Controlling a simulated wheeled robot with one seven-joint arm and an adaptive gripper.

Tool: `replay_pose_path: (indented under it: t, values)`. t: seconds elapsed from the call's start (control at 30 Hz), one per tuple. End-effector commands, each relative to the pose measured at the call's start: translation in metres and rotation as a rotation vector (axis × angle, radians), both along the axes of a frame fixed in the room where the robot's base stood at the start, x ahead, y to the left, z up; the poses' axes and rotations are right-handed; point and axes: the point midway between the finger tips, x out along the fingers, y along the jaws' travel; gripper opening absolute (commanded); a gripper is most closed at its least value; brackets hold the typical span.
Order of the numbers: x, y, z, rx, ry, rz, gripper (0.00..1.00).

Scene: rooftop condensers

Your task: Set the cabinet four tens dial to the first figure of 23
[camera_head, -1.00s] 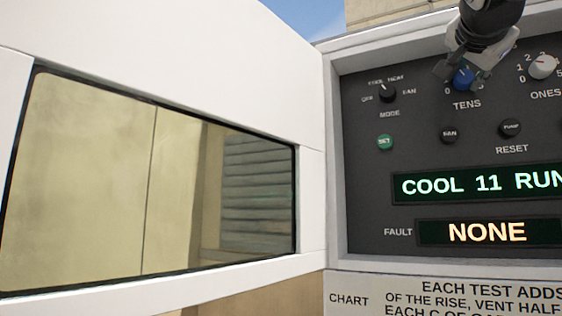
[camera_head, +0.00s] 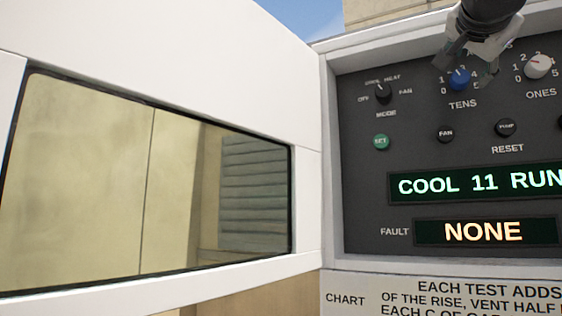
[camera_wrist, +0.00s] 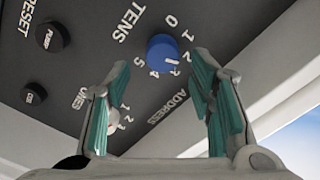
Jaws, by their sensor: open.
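The blue tens dial (camera_head: 459,80) is on the dark panel above the TENS label, and it also shows in the wrist view (camera_wrist: 161,50). Its white mark points toward the 2 and 3 side of its scale; I cannot tell exactly which figure. My gripper (camera_head: 465,62) is just above and in front of the dial in the head view. In the wrist view my gripper (camera_wrist: 161,72) is open, with its green fingers spread on either side of the dial and apart from it.
The white ones dial (camera_head: 538,67) is right of the tens dial. The mode dial (camera_head: 383,93), green SET button (camera_head: 381,142), FAN button (camera_head: 445,134) and PUMP button (camera_head: 505,128) are nearby. The fault display (camera_head: 484,232) reads NONE. An open windowed door (camera_head: 308,190) stands at left.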

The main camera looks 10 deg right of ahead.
Motion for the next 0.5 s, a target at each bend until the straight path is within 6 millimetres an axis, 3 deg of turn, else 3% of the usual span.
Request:
replay_pose_path:
  t: [0.3,0.5]
  values:
    - [-0.058,0.034,0.001,-0.001,-0.003,-0.005,0.49]
    - [-0.080,0.046,0.001,0.000,-0.002,-0.007,0.49]
